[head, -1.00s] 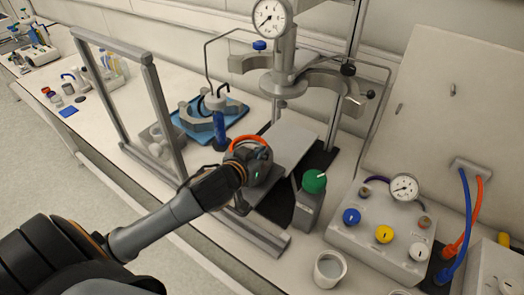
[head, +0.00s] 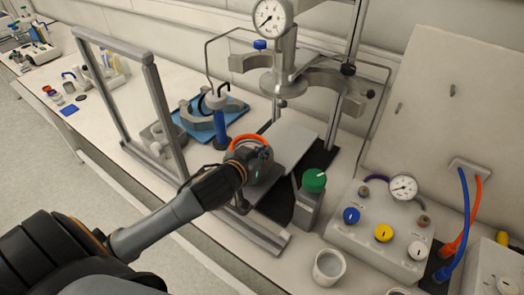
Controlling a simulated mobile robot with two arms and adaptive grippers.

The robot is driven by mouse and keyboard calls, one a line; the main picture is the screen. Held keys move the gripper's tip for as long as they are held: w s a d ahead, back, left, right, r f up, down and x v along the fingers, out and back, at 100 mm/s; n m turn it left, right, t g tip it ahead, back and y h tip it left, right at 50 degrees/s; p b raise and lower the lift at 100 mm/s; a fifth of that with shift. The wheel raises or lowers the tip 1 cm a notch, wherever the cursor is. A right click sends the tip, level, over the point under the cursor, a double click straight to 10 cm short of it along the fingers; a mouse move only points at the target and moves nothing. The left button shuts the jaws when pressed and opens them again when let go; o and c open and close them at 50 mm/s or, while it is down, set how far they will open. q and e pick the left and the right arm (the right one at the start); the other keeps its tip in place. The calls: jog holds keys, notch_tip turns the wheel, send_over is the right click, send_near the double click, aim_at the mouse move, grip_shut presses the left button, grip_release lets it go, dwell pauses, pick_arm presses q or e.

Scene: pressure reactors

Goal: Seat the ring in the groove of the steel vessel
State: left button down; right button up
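An orange ring (head: 249,137) shows as an arc just behind my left gripper (head: 257,158). The gripper points away from me, and its body hides its fingertips and the near side of the ring. I cannot tell whether the fingers touch the ring or how far they are open. A dark grey rounded body (head: 269,174), possibly the steel vessel, shows beside and below the gripper; its groove is hidden. I cannot tell whether the ring rests on it or sits above it. My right gripper is not in view.
A reactor head with a gauge (head: 271,14) and open clamp halves (head: 335,82) stands behind. A blue-handled tool (head: 220,125) is close left of the gripper. A grey frame (head: 160,110), a green-knobbed box (head: 308,205), a cup (head: 328,267) and a control box (head: 378,225) surround it.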

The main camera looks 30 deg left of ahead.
pick_arm(q)
jog(key=shift+f, duration=0.3)
dwell(0.5)
jog(key=c, duration=1.4)
grip_release()
jog(key=shift+c, duration=0.2)
jog(key=shift+s, duration=0.1)
jog(key=v, duration=0.7)
jog(key=shift+s, duration=0.2)
